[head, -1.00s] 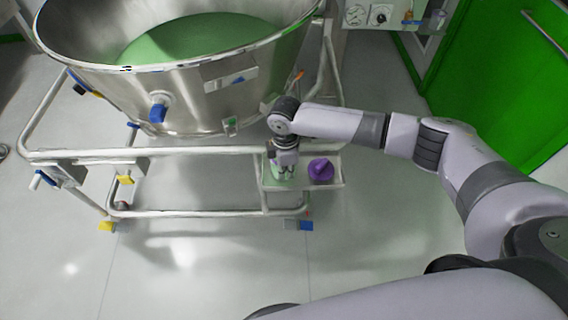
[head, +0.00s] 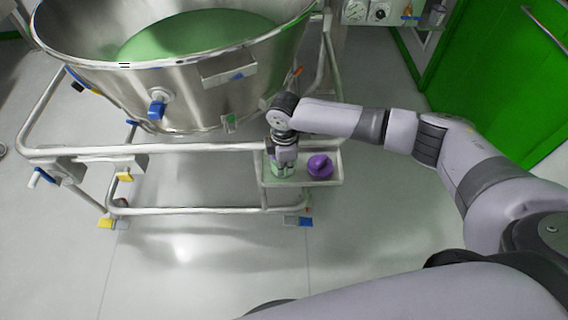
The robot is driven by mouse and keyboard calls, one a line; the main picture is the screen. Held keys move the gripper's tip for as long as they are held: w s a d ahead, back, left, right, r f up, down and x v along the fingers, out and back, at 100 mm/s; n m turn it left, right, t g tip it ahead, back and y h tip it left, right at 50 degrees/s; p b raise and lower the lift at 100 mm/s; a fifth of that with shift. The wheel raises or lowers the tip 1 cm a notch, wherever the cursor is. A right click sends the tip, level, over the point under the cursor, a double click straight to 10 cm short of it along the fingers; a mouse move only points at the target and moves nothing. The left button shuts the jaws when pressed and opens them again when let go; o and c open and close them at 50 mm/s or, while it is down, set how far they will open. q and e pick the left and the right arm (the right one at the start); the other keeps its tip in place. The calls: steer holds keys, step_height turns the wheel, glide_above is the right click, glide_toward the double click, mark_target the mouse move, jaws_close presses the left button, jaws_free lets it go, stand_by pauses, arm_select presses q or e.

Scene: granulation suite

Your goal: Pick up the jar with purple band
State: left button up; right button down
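My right gripper (head: 284,167) points down over the left part of a small shelf (head: 330,181) on the steel frame. Its fingers are at a small greenish, clear-looking object (head: 283,173), perhaps a jar, and hide much of it. Whether they are closed on it is too small to tell. I cannot make out a purple band on it. A rounded purple object (head: 320,166) sits on the shelf just right of the gripper, apart from it. My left gripper is not in view.
A large steel bowl (head: 190,90) with green contents stands behind the shelf on a tubular frame (head: 190,210) with blue and yellow castor pedals. A blue-capped port (head: 157,108) sticks out of the bowl. The floor in front is clear. A green door (head: 500,80) is at right.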

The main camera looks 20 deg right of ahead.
step_height(320, 180, up, 20)
stand_by(0.4)
stand_by(0.4)
